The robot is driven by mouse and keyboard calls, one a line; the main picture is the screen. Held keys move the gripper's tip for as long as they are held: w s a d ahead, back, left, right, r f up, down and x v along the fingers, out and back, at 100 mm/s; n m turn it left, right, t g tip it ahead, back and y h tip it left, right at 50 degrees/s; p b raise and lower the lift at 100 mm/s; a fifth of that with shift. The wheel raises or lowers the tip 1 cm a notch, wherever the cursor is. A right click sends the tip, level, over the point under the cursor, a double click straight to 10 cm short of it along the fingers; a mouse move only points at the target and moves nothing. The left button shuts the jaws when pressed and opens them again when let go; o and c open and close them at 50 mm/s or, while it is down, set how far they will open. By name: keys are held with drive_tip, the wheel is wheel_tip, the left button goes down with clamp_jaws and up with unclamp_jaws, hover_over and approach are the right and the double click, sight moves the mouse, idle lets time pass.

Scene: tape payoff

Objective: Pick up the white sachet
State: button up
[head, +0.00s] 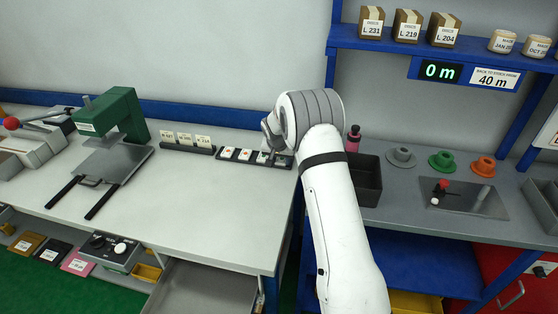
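A low dark rack (237,160) on the white worktop holds several small white packets (228,152), some with a red mark. They look like sachets, but they are too small to tell for sure. My gripper (272,158) is at the right end of this rack, pointing down at or just above a white packet (263,157). My wrist and arm partly hide the rack's right end. I cannot tell whether the fingers touch or grip a packet.
A dark holder with upright labelled cards (184,138) stands left of the rack. A green press (120,115) is further left. A pink bottle (353,139) and dark bin (367,180) stand right of my arm. The worktop's front (200,215) is clear.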

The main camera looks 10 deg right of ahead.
drive_tip(key=c, duration=0.5)
